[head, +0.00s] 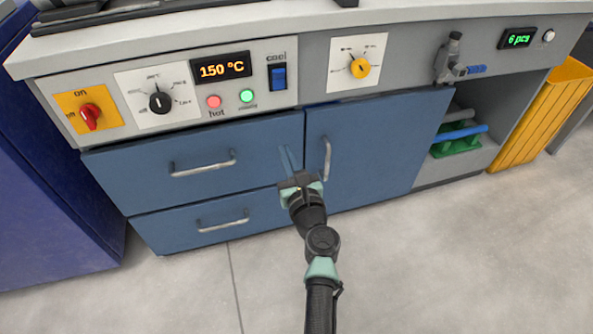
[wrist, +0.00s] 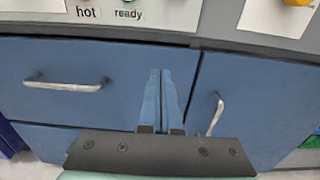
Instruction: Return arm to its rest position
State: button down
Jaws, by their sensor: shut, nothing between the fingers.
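My gripper (head: 289,157) is in front of the blue cabinet, by the gap between the drawers and the door. Its two blue fingers lie together and hold nothing. In the wrist view my gripper (wrist: 161,75) points at the same cabinet front, with the fingertips just below the grey panel. My arm reaches up from the bottom of the head view. I cannot tell how far the fingertips are from the cabinet front.
The upper drawer (head: 130,170), lower drawer (head: 160,232) and cabinet door (head: 380,150) are shut. A control panel with a 150 °C display (head: 221,68) is above. Pipes on a green rack (head: 456,146) and a yellow bin (head: 545,118) stand at right. The floor (head: 440,260) in front is clear.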

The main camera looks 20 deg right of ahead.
jog(key=shift+s+r+p, duration=0.1)
jog(key=shift+s+p, duration=0.55)
jog(key=shift+s, duration=2.15)
jog(key=a+r+n+t+y+p, duration=0.1)
jog(key=a+r+n, duration=0.3)
jog(key=r+n, duration=0.55)
jog(key=a+r+n+t+y+p, duration=0.1)
jog(key=a+r+n+y, duration=0.3)
jog(key=r, duration=1)
jog(key=a+r+n+t+h+p, duration=0.1)
jog(key=a+r+n+t, duration=0.15)
jog(key=r+n, duration=0.8)
jog(key=s+a+r+n+t+h+p, duration=0.15)
jog(key=s+r+n, duration=0.35)
jog(key=r, duration=0.5)
jog(key=s+r+n+t+h+p, duration=0.1)
jog(key=s+r+n+t+p, duration=0.15)
jog(key=s+r, duration=0.55)
jog(key=s+a+r+n+t+h+p, duration=0.15)
jog(key=s+r+n, duration=0.35)
jog(key=r, duration=0.6)
notch_tip(320, 180, up, 35)
jog(key=p, duration=3.5)
jog(key=shift+d+g, duration=0.3)
jog(key=shift+d, duration=0.1)
